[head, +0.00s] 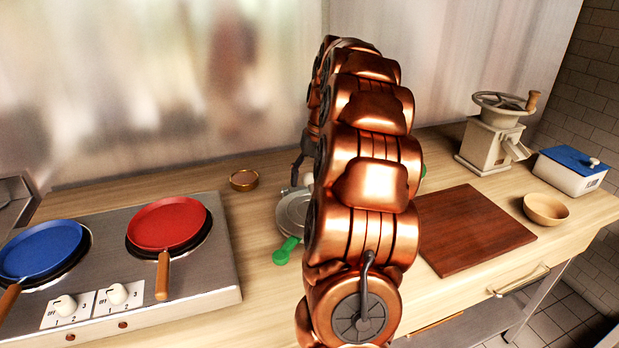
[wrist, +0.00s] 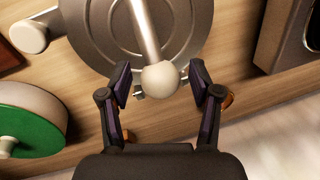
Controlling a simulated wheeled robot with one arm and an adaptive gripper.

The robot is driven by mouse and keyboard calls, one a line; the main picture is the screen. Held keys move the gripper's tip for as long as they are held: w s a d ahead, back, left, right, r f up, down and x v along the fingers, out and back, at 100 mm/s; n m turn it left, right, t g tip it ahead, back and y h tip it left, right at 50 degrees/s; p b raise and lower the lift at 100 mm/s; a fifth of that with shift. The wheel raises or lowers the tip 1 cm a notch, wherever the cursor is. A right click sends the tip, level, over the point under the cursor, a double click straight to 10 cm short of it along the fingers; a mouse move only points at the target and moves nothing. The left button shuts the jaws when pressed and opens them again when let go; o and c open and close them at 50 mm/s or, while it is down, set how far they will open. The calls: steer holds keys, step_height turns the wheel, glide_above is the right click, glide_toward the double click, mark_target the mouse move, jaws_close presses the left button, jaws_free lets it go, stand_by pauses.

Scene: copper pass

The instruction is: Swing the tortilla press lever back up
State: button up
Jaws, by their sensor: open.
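The tortilla press (head: 293,213) is a round grey metal plate on the counter, partly hidden behind my arm in the head view. In the wrist view the ringed press plate (wrist: 95,30) fills the top. Its lever (wrist: 146,28) is a pale bar crossing the plate and ending in a whitish ball knob (wrist: 162,78). My gripper (wrist: 158,84) is open, with one finger on each side of the knob and gaps showing between. In the head view my gripper is mostly hidden by my arm. The lever's height above the plate is hard to tell.
A hob with a blue pan (head: 42,250) and a red pan (head: 167,223) stands left. A small copper-coloured bowl (head: 244,180) is behind the press. Right are a cutting board (head: 472,228), grinder (head: 492,143), wooden bowl (head: 545,209) and blue-lidded box (head: 570,172).

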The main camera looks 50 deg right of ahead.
steer(key=shift+f, duration=0.1)
steer(key=shift+c, duration=0.3)
jaws_close()
stand_by(0.4)
